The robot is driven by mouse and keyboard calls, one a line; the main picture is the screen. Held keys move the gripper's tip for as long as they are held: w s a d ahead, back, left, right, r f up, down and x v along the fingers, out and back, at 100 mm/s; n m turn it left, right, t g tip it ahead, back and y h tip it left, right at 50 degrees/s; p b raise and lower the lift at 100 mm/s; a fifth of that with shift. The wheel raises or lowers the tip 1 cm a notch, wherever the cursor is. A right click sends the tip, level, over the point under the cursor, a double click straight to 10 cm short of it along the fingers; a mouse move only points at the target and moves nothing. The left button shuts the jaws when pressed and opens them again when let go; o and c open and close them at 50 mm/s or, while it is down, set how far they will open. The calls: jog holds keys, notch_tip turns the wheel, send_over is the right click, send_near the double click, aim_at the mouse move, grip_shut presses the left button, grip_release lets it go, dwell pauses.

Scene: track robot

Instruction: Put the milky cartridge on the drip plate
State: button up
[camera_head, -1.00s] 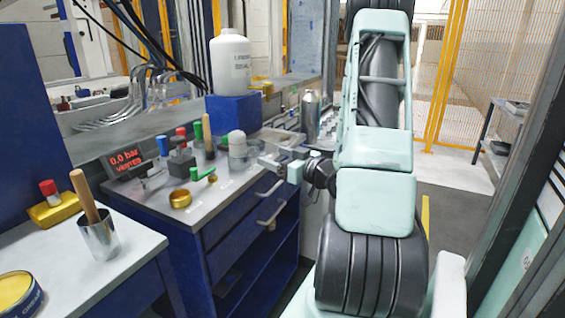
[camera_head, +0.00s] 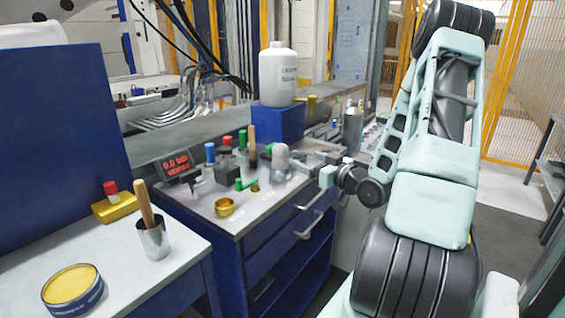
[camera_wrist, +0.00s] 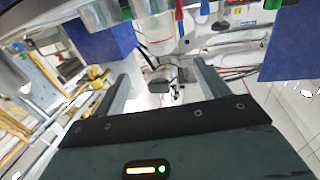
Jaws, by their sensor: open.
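A milky, round-topped cylinder (camera_head: 281,158), seemingly the milky cartridge, stands upright on the grey bench at its right part. A pale translucent cylinder at the top of the wrist view (camera_wrist: 156,30) may be the same thing. My gripper (camera_head: 325,160) is open and empty, just right of the milky cylinder and apart from it. Its two fingers show spread in the wrist view (camera_wrist: 165,78), with nothing between them close up. A shallow tray (camera_head: 312,150) behind the cylinder may be the drip plate; I cannot tell for sure.
On the bench stand a gold cup (camera_head: 225,207), a red-lit display (camera_head: 177,163), coloured-cap fittings and a white bottle (camera_head: 278,72) on a blue block (camera_head: 277,120). Drawer handles (camera_head: 308,196) jut from the front. A nearer table holds a steel cup (camera_head: 154,240) and a yellow tin (camera_head: 72,289).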

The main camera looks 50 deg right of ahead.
jog(key=p, duration=0.1)
send_near(275, 146)
jog(key=w, duration=0.1)
jog(key=w+d, duration=0.1)
jog(key=w, duration=0.2)
jog(key=shift+w+d+f, duration=0.25)
jog(key=shift+d+f, duration=0.1)
jog(key=shift+w+d+p, duration=0.15)
jog(key=shift+w+p, duration=0.7)
jog(key=shift+w, duration=1.9)
jog(key=c, duration=1.2)
jog(key=shift+r, duration=0.1)
jog(key=shift+c, duration=0.2)
